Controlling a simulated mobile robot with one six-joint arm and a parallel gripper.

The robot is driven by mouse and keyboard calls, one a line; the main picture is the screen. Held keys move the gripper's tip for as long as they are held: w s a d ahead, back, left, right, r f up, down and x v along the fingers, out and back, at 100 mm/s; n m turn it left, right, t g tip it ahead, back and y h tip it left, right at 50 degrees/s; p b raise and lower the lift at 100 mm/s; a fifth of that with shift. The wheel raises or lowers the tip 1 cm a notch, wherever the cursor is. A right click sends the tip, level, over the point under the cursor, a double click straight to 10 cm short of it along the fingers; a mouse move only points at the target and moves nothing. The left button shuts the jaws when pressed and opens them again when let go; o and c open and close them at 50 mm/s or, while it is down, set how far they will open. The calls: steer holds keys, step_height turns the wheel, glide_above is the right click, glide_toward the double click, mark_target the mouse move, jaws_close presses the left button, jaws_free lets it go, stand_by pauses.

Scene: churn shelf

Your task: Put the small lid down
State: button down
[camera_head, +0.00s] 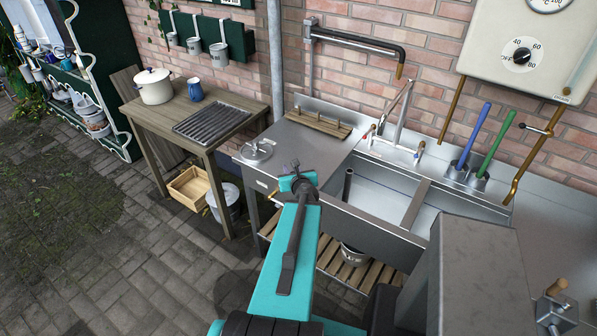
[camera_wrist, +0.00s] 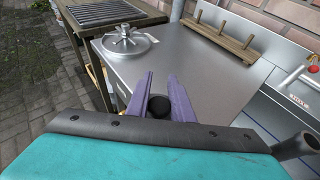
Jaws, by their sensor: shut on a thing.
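My gripper (camera_wrist: 160,82) reaches over the steel counter (camera_wrist: 190,66), near its left front part. In the wrist view its two purple fingers stand a little apart, shut on a dark round thing (camera_wrist: 158,106) seen low between them. I cannot make out the rest of that thing or tell for sure that it is the small lid. A round silver lid (camera_wrist: 125,43) with a raised handle lies flat on the counter's far left corner, apart from the fingers. It also shows in the head view (camera_head: 257,150). In that view my gripper (camera_head: 297,183) is largely hidden by its own arm.
A wooden peg strip (camera_head: 318,123) lies at the counter's back. The sink (camera_head: 380,190) and taps are to the right. A wooden table (camera_head: 150,125) with a white pot (camera_head: 153,86), blue mug (camera_head: 195,90) and dark grate (camera_head: 212,122) stands left. The middle of the counter looks clear.

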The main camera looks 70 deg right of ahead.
steer(key=w+a+r+n+t+y+b, duration=0.1)
steer(key=w+a+n+t+y, duration=0.1)
steer(key=w+a, duration=0.35)
steer(key=w+a+n+t+y+b, duration=0.1)
steer(key=w+a+n, duration=0.1)
steer(key=w, duration=0.7)
steer(key=w+a+r+n+t+y+b, duration=0.1)
steer(key=w+a+n+t+y, duration=0.15)
steer(key=w, duration=0.45)
steer(key=w+a+r+n+y+b, duration=0.1)
steer(key=w+a+n+y+b, duration=0.35)
steer(key=w+a, duration=1.05)
steer(key=w+a+r+n+g+y+b, duration=0.1)
steer(key=a+n+y, duration=0.4)
steer(key=a, duration=1.6)
steer(key=w+a+n+g+y+b, duration=0.3)
steer(key=a+n+y, duration=0.3)
steer(key=a, duration=1.5)
steer(key=shift+w+r+g+y, duration=0.3)
steer(key=shift+r+g+y, duration=0.05)
steer(key=shift+y, duration=0.45)
